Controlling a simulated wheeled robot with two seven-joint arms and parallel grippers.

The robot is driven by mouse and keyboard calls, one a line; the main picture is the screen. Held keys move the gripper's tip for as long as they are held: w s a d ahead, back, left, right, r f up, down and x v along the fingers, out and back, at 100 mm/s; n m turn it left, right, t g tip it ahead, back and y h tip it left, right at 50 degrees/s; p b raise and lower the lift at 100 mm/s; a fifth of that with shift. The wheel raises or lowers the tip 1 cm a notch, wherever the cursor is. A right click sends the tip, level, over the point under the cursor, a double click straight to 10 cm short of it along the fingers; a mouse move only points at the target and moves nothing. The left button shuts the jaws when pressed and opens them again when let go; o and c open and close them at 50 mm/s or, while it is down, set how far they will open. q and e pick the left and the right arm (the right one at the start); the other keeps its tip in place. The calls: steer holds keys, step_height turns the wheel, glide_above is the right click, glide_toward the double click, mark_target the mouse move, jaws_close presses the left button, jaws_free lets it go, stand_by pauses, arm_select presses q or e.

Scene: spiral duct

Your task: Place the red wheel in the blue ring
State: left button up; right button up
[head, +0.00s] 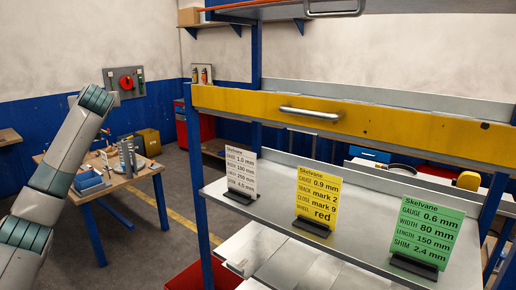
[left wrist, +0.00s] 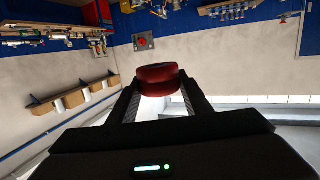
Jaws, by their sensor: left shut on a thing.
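In the left wrist view, my left gripper (left wrist: 158,100) is shut on a dark red wheel (left wrist: 158,73), which sits between the fingertips. In the head view my left arm rises from the lower left, but its gripper and the wheel cannot be made out there. I cannot make out a blue ring in either view. A yellow card (head: 318,203) on the shelf carries the word "red" on its last line. My right gripper is in neither view.
A yellow-fronted shelf rack (head: 390,125) fills the right, with a white card (head: 241,172) and a green card (head: 428,232). A workbench (head: 135,178) with a blue tray (head: 88,183) stands left. A grey panel (head: 113,77) with a red round part hangs behind. Floor shows between.

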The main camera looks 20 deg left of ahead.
arm_select(q)
steer(key=s+d+f+m+t+h, duration=0.2)
steer(key=d+f+m+t+h, duration=0.25)
steer(key=d+f, duration=1.7)
steer(key=s+d+f+m+t+h, duration=0.1)
steer(key=s+d+f+m+h, duration=0.25)
steer(key=s+d+f, duration=0.4)
steer(key=s+d+f+m+t+h, duration=0.15)
steer(key=s+d+f+h, duration=0.3)
steer(key=s+d, duration=0.55)
steer(key=d+f, duration=0.2)
steer(key=d, duration=1.4)
step_height(320, 180, down, 16)
steer(key=b, duration=1.5)
steer(key=shift+w+r+m+g+b, duration=0.25)
steer(key=shift+w+m+g+b, duration=0.1)
steer(key=shift+g, duration=0.05)
steer(key=shift+d, duration=0.1)
